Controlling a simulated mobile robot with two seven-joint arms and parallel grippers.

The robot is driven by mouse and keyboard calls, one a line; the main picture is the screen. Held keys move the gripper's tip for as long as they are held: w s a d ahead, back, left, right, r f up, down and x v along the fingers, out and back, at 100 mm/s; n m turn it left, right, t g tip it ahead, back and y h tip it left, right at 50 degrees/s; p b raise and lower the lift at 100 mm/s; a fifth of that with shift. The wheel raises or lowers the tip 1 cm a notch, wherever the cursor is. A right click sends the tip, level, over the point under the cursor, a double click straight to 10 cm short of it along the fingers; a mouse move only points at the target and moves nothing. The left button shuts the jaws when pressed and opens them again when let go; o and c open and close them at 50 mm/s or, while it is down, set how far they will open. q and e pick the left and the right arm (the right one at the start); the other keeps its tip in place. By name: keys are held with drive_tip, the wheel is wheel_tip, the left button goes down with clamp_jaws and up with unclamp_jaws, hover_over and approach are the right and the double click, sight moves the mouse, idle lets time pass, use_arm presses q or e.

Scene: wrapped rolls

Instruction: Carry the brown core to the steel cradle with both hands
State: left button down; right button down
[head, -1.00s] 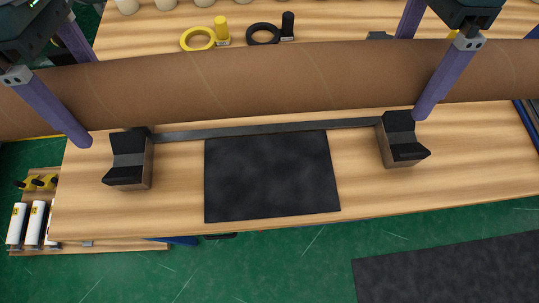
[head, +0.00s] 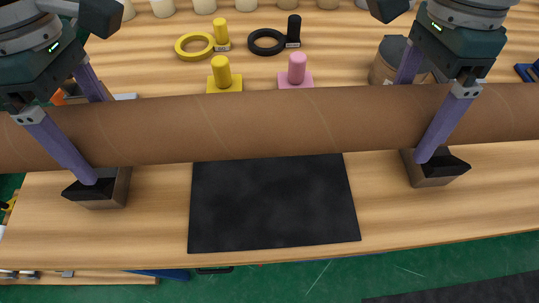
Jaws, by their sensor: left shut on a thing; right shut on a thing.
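The brown core (head: 270,126) is a long cardboard tube spanning the head view, nearly level, with both ends out of frame. My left gripper (head: 95,140) is shut on it towards the left. My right gripper (head: 420,120) is shut on it towards the right. Each has one finger in front and one behind the tube. I cannot tell whether core and blocks touch.
A black mat (head: 272,205) lies on the wooden table in front of the core. Behind stand a yellow peg (head: 221,72), a pink peg (head: 296,68), a yellow ring (head: 194,45) and a black ring (head: 266,41). Several pale cylinders line the back.

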sight(79, 106)
use_arm(q)
drive_tip(key=shift+f, duration=0.15)
use_arm(e)
drive_tip(key=shift+f, duration=0.15)
